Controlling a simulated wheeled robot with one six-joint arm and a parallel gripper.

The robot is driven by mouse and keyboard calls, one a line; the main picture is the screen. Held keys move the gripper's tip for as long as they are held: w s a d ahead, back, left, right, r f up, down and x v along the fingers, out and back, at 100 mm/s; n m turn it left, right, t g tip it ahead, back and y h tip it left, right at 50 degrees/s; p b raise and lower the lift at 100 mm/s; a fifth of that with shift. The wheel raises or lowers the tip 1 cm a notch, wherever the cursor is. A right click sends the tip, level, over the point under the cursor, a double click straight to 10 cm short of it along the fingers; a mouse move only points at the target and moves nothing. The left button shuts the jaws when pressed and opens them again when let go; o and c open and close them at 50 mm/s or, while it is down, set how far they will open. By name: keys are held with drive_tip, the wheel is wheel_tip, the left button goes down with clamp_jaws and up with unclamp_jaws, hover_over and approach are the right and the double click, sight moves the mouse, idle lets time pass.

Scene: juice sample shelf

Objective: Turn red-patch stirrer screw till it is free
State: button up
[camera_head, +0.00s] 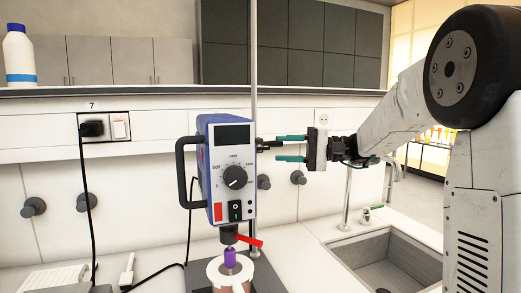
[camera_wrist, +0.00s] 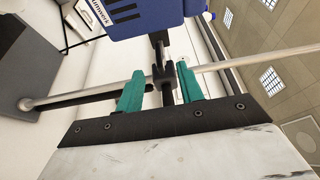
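The blue overhead stirrer (camera_head: 229,160) with a red patch (camera_head: 217,212) on its lower front corner hangs on a vertical metal rod (camera_head: 254,75). Its blue housing fills the top of the wrist view (camera_wrist: 145,18). A black clamp with a screw (camera_wrist: 163,78) joins it to the rod (camera_wrist: 90,95). My gripper (camera_head: 278,148) is right of the stirrer, its green fingers pointing left at the clamp. In the wrist view, the fingers (camera_wrist: 161,88) stand apart on either side of the black screw, with gaps visible. In the head view the screw is small and hard to make out.
A beaker (camera_head: 218,274) stands under the stirrer, below a purple piece (camera_head: 230,258) and a red lever (camera_head: 250,241). A sink (camera_head: 385,262) is at the right. A white bottle (camera_head: 19,57) stands on the upper shelf. Cables run at the left from a wall socket.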

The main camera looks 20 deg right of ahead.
sight(269, 149)
drive_tip(key=x, duration=0.7)
clamp_jaws()
